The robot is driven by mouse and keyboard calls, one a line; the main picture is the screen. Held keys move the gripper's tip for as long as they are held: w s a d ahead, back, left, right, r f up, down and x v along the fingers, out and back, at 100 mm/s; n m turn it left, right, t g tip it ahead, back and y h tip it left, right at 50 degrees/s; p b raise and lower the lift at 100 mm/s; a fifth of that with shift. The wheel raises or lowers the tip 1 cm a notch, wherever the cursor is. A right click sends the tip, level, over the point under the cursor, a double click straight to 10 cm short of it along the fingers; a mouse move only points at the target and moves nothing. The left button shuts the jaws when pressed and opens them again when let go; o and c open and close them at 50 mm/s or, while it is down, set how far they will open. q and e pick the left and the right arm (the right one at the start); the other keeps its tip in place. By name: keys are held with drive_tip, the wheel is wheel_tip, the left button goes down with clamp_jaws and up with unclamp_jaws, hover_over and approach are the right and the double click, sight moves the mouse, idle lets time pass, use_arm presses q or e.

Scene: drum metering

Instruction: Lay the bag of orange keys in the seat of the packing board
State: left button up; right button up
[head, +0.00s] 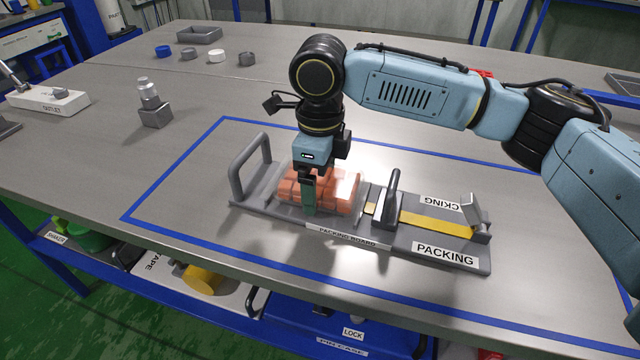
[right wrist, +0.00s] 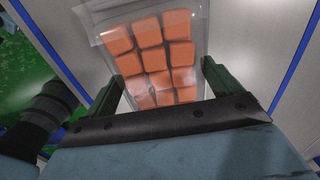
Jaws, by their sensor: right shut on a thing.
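The clear bag of orange keys (head: 338,190) is at the left part of the grey packing board (head: 400,243), between the board's grey loop handle and its upright lever. My right gripper (head: 309,202) points down at the bag and is shut on it. In the right wrist view the bag (right wrist: 153,48) lies between the two green fingers, with several orange blocks showing through the film. The seat is hidden under the bag and gripper. I cannot tell whether the bag touches it. My left gripper is not in view.
The board has a loop handle (head: 250,165), an upright lever (head: 390,200) and a yellow strip (head: 435,223). Blue tape (head: 165,178) frames this area. A grey block with a metal weight (head: 152,103) stands to the left. Several small rings lie at the back.

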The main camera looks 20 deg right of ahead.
sight(320, 178)
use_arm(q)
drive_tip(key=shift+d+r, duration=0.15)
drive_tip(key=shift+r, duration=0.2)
use_arm(e)
drive_tip(key=shift+f, duration=0.3)
drive_tip(key=shift+f, duration=0.15)
drive_tip(key=o, duration=0.9)
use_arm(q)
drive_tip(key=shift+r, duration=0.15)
use_arm(e)
drive_tip(key=shift+r, duration=0.2)
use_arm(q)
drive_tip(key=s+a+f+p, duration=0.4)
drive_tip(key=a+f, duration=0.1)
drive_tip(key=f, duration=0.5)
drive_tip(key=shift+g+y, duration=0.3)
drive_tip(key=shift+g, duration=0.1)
use_arm(e)
drive_tip(key=shift+r, duration=6)
